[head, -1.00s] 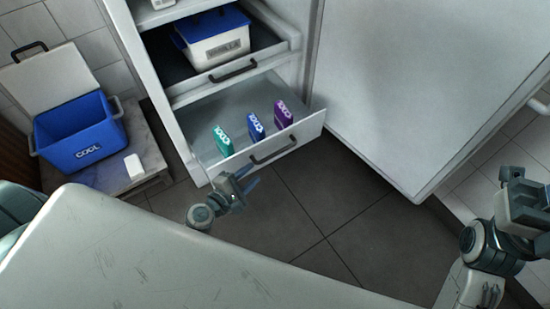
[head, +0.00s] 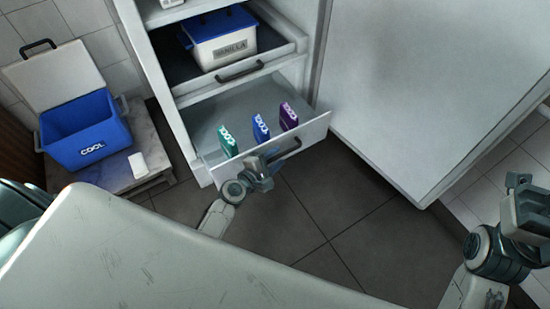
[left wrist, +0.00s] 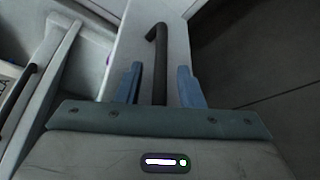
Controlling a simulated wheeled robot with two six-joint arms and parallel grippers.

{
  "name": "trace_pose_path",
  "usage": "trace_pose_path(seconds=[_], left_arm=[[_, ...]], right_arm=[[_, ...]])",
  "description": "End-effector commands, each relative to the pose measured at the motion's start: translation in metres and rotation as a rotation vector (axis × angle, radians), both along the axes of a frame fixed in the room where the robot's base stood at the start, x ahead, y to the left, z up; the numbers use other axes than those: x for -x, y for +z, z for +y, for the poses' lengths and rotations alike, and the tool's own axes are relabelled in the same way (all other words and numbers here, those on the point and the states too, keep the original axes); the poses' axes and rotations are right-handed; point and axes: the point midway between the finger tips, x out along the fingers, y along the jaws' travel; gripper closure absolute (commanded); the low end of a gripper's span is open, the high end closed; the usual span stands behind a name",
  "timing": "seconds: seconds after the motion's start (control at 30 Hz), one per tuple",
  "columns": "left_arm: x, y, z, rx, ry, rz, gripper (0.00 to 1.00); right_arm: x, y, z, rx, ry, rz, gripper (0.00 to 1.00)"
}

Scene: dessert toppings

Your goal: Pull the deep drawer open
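The deep drawer (head: 312,132) is the lower one in the white cabinet. It stands partly pulled out, with a green pack (head: 228,141), a blue pack (head: 261,128) and a purple pack (head: 288,116) inside. Its dark bar handle (head: 290,151) is on the front panel. My left gripper (head: 272,164) is at the left part of this handle. In the left wrist view its blue fingers (left wrist: 160,85) are apart, one on each side of the handle (left wrist: 159,58), with gaps beside the bar. My right gripper (head: 527,208) is at the right edge, away from the drawer; its finger opening is unclear.
A shallower drawer (head: 283,59) above holds a white tub with a blue lid (head: 222,38). A large white door (head: 425,90) stands open at the right. A blue cooler (head: 85,133) stands at left. The dark floor (head: 320,215) before the drawer is clear.

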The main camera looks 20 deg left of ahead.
Motion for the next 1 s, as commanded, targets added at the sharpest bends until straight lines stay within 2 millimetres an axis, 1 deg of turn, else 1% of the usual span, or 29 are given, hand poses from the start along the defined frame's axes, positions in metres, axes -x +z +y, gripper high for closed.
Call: trace_pose_path(seconds=[0.03, 0.17, 0.2, 0.47, 0.57, 0.8, 0.9, 1.0], left_arm=[[0.000, 0.000, 0.000, 0.000, 0.000, 0.000, 0.74], [0.000, 0.000, 0.000, 0.000, 0.000, 0.000, 0.99], [0.000, 0.000, 0.000, 0.000, 0.000, 0.000, 1.00], [0.002, 0.000, -0.002, 0.000, -0.001, 0.001, 1.00], [0.008, -0.001, -0.009, 0.001, -0.001, 0.001, 1.00], [0.026, -0.001, -0.033, 0.003, -0.001, 0.002, 1.00], [0.030, -0.001, -0.037, 0.002, -0.001, 0.002, 1.00], [0.030, -0.001, -0.038, 0.000, -0.001, 0.002, 1.00]], right_arm=[[0.000, 0.000, 0.000, 0.000, 0.000, 0.000, 0.64], [0.000, 0.000, 0.000, -0.001, 0.000, 0.000, 0.64], [0.000, 0.000, 0.000, -0.001, 0.000, 0.000, 0.64], [0.000, 0.000, 0.000, -0.002, 0.000, 0.000, 0.64], [0.000, 0.000, 0.000, -0.002, 0.000, 0.000, 0.64], [0.000, 0.001, 0.000, -0.002, 0.001, 0.000, 0.64], [0.000, 0.001, 0.000, -0.002, 0.001, 0.000, 0.64], [0.000, 0.001, 0.000, -0.002, 0.001, 0.000, 0.64]])
